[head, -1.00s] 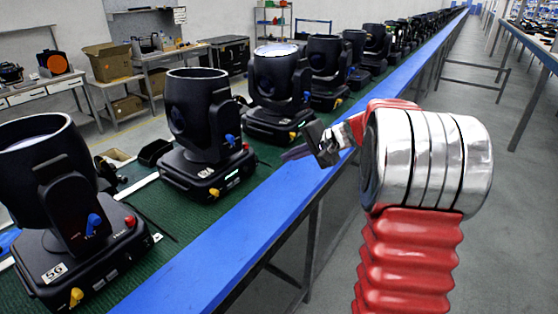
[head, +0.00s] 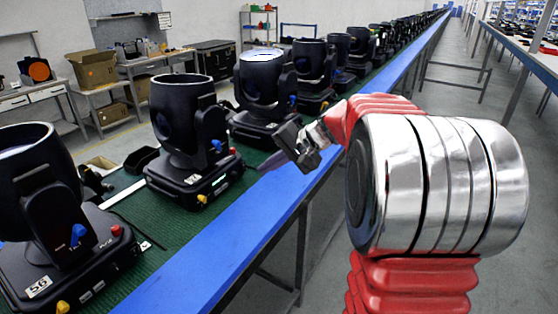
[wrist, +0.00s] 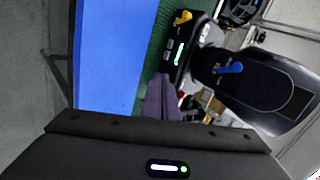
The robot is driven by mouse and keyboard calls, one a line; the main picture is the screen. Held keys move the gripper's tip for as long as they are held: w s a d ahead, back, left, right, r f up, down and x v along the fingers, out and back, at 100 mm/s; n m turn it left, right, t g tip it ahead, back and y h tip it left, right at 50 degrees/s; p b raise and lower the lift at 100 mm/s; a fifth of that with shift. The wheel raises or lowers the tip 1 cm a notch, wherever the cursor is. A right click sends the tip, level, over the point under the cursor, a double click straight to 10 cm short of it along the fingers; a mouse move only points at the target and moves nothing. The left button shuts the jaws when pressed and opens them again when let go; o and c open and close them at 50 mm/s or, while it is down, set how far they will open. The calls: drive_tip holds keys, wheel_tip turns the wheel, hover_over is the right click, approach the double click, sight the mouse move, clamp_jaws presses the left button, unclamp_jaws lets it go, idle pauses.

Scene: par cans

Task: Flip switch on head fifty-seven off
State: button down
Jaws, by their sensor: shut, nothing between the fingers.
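A black moving head (head: 185,110) stands upright on its base, second from the front in the head view. It has a blue lever (head: 216,146), a red knob (head: 232,151), a yellow knob (head: 201,199) and a small lit display. I cannot read its number. The front head (head: 75,235) bears a label that looks like 56. My gripper (head: 262,167) is shut and empty, right of the second head, over the blue edge. In the wrist view its fingers (wrist: 162,92) point at a base with a yellow knob (wrist: 183,17), lit display (wrist: 179,53) and blue lever (wrist: 228,68).
The heads stand in a long row on a green belt (head: 130,215) with a blue edge rail (head: 220,260). Several more heads run into the distance. Benches with cardboard boxes (head: 92,68) are at the back left.

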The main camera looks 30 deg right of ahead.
drive_tip(key=s+a+n+g+h, duration=0.25)
drive_tip(key=s+a+n, duration=0.25)
drive_tip(key=s+a, duration=0.85)
drive_tip(key=s+a+f+n+h, duration=0.2)
drive_tip(key=s+n, duration=0.3)
drive_tip(key=s, duration=1)
drive_tip(key=shift+s+a+f+h, duration=0.15)
drive_tip(key=shift+s+f+h, duration=0.3)
drive_tip(key=shift+f, duration=0.1)
drive_tip(key=shift+a, duration=0.15)
